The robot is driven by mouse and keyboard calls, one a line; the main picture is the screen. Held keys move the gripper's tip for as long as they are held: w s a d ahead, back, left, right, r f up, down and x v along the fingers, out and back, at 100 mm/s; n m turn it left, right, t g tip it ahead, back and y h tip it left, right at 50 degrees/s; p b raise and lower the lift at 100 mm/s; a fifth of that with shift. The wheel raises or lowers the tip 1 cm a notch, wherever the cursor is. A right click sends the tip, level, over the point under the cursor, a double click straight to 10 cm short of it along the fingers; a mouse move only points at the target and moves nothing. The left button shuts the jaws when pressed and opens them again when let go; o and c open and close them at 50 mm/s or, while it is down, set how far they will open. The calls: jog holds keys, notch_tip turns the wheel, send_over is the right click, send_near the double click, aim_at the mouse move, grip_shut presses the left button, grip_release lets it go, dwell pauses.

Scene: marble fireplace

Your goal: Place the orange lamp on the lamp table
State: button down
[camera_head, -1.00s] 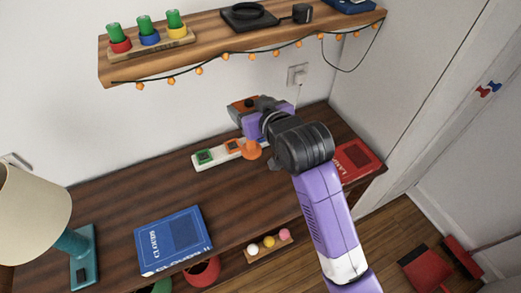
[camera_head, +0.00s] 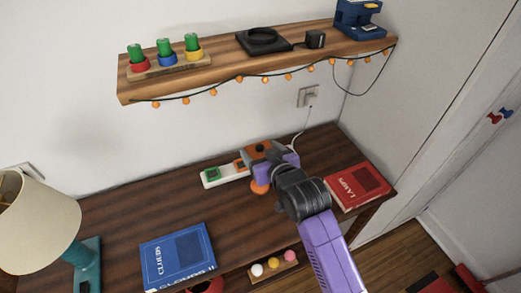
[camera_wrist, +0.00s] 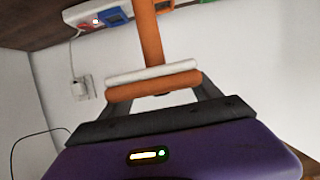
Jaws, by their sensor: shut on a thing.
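My gripper (camera_head: 264,160) is over the right half of the dark wooden desk, just right of the white power strip. I take this stem to be part of the orange lamp (camera_wrist: 149,35). In the head view a rounded orange part (camera_head: 260,187) shows below the gripper, close to the desk; I cannot tell whether it touches. The rest of the lamp is hidden by my arm. The desk (camera_head: 120,210) appears to be the lamp table.
A teal lamp with beige shade (camera_head: 36,225) and a blue book (camera_head: 178,256) are at left. A red book (camera_head: 357,186) lies right of my gripper. The power strip (camera_head: 224,174) is beside it. A shelf (camera_head: 215,72) with hanging string lights is above. The desk's middle is clear.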

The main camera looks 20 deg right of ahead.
jog(key=shift+c, duration=0.7)
grip_release()
jog(key=shift+f, duration=0.1)
jog(key=shift+s+r, duration=0.1)
jog(key=shift+r, duration=0.15)
jog(key=v, duration=1.1)
jog(key=shift+s+b, duration=0.35)
jog(key=shift+b, duration=0.05)
jog(key=shift+r, duration=0.1)
